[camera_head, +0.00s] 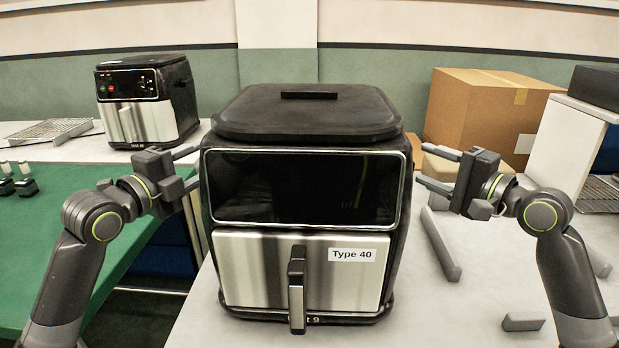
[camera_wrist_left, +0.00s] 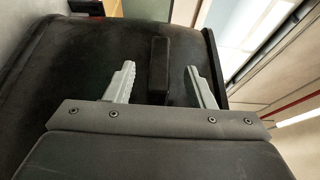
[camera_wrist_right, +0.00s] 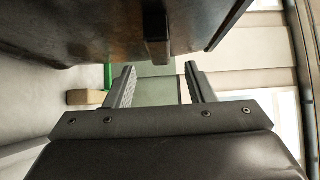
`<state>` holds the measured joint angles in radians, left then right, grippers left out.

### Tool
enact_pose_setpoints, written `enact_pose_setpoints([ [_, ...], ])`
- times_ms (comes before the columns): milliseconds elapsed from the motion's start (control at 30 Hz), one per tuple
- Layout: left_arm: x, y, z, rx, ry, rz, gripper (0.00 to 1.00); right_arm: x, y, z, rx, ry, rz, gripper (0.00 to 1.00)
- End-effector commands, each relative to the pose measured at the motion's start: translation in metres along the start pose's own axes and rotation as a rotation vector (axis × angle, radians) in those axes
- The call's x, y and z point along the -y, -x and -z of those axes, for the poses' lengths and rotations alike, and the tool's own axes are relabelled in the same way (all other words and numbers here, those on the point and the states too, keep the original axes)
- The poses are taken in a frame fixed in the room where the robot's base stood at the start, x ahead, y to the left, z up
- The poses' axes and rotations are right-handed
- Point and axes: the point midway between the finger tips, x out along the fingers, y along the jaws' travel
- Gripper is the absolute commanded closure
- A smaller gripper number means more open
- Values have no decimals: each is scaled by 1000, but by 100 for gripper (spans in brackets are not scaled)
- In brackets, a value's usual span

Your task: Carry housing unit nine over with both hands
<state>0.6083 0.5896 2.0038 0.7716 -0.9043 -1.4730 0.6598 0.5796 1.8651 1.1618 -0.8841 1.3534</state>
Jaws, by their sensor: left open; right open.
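The housing unit (camera_head: 312,215) is a large black and steel fryer body with a dark front window, a "Type 40" label and a drawer handle (camera_head: 297,290). Lettering below is partly hidden by the handle; a 9 shows. It stands upright on the light worktop. My left gripper (camera_head: 197,165) is open at its left side; in the left wrist view a dark bar (camera_wrist_left: 159,62) on the unit lies between the fingers. My right gripper (camera_head: 422,165) is open, right of the unit; in the right wrist view a similar bar (camera_wrist_right: 156,32) is just beyond the fingertips.
A second, smaller fryer (camera_head: 148,100) stands at the back left near a wire rack (camera_head: 50,131). A green surface (camera_head: 75,225) lies left. A cardboard box (camera_head: 485,110) stands back right. Grey bars (camera_head: 440,245) lie on the worktop right of the unit.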

Motion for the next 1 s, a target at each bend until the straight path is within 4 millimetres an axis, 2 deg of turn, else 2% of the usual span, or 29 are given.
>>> enact_pose_setpoints([
  [100, 0, -20, 1, -1, 3, 1, 51, 1, -20, -1, 2, -3, 3, 51],
  [300, 0, -43, 0, 0, 1, 0, 51, 0, -43, 0, 1, -2, 1, 51],
  [467, 0, -50, 0, 0, 0, 0, 51, 0, -50, 0, 0, 1, -1, 51],
  [733, 0, -50, 0, 1, -1, 0, 51, 0, -50, 0, 0, 1, -1, 51],
  [1000, 0, -50, 0, 1, -1, 0, 85, 0, -50, 0, 0, 1, 0, 85],
])
